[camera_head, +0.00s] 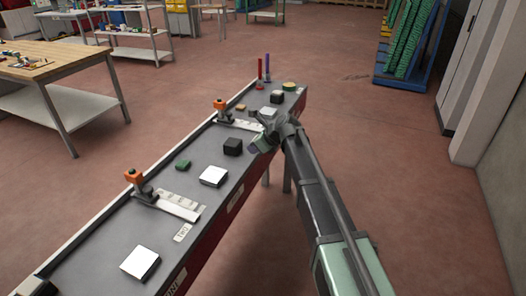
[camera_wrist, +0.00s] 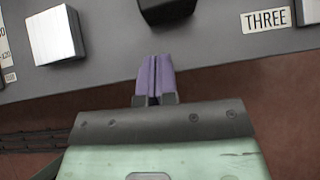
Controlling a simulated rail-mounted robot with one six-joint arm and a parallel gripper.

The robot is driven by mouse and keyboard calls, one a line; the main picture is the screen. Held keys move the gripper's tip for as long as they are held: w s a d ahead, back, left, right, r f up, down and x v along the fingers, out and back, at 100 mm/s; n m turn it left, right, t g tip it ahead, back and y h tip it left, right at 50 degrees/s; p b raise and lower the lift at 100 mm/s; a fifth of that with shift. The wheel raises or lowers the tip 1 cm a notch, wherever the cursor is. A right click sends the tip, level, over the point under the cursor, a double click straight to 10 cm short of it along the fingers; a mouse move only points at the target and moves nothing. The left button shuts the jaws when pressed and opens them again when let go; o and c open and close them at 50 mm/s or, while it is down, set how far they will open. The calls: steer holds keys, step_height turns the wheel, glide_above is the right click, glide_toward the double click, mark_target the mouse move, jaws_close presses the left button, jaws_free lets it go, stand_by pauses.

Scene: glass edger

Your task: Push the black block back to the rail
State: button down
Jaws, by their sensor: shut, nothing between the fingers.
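A black block (camera_head: 233,147) stands on the dark grey bench top, in its middle stretch. It also shows at the top of the wrist view (camera_wrist: 167,9), partly cut off by the frame. A raised rail (camera_head: 178,144) runs along the bench's left, far edge, with a gap of bare top between it and the block. My gripper (camera_head: 257,147) is at the right, near edge of the bench, on the block's side away from the rail. Its purple fingers (camera_wrist: 154,60) are shut and empty, pointing at the block with a small gap.
A white-topped block (camera_head: 213,177) stands nearer on the bench, left of my fingers in the wrist view (camera_wrist: 55,36). A THREE label (camera_wrist: 266,20) lies to their right. Orange-topped clamps (camera_head: 135,178) stand along the rail. Another black block (camera_head: 277,97) is farther along.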

mark_target(238, 148)
steer(key=a, duration=0.1)
steer(key=w+a, duration=0.1)
steer(key=a+p, duration=0.1)
steer(key=shift+w+a, duration=0.25)
steer(key=shift+w, duration=0.15)
steer(key=shift+a, duration=0.15)
steer(key=shift+w+f, duration=0.1)
